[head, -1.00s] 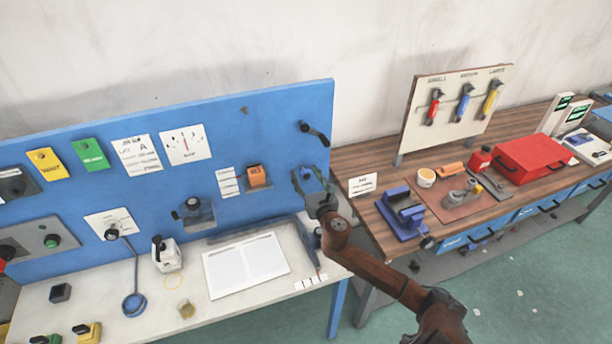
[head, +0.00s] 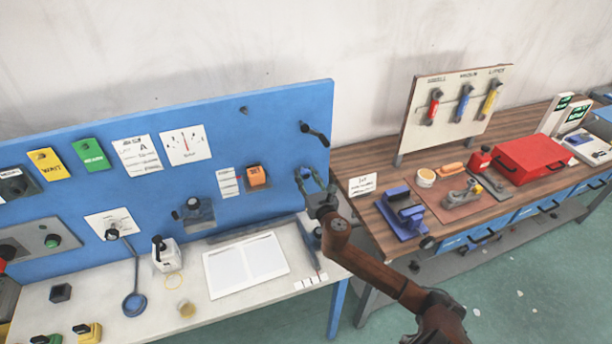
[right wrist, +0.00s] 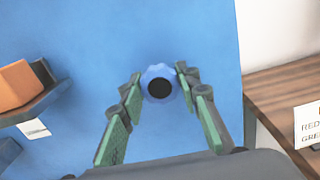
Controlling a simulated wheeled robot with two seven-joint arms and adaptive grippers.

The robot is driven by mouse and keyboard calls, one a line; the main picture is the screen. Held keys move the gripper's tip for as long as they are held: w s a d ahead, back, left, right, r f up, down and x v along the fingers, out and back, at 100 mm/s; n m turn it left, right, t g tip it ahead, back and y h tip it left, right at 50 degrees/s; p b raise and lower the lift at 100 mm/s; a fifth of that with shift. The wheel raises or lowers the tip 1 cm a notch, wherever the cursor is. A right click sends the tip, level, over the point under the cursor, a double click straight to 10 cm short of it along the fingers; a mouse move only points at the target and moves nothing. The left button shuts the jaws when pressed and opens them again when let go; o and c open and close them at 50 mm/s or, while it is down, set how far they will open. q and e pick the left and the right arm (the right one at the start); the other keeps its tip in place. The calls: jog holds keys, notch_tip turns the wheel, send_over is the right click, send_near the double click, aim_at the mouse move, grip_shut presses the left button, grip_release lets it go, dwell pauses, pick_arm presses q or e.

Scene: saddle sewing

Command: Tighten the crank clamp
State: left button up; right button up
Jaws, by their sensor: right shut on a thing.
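A blue round knob with a dark centre (right wrist: 160,86) sits on the blue upright panel, near its right edge. It also shows small in the head view (head: 305,173), partly hidden by the fingers. My right gripper (head: 310,178) reaches up to it from below right. In the right wrist view, the green-padded fingers (right wrist: 159,77) stand on either side of the knob, with their tips at its sides, shut on it. A black crank-like handle (head: 315,131) is on the panel above, apart from the gripper. I cannot tell which part is named the crank clamp. My left gripper is out of view.
An orange block (head: 257,176) on a small holder is left of the gripper. A white sheet (head: 245,264) lies on the bench below. The wooden table (head: 350,155) at right holds a blue vise-like tool (head: 402,215) and a red box (head: 532,157).

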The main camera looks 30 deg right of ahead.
jog(key=m+p, duration=0.1)
jog(key=m, duration=0.3)
jog(key=m+p, duration=0.1)
jog(key=m, duration=0.5)
jog(key=m+p, duration=0.1)
jog(key=m, duration=0.4)
jog(key=shift+m+p, duration=0.55)
jog(key=shift+m, duration=1.85)
jog(key=shift+f, duration=0.1)
jog(key=o, duration=1.2)
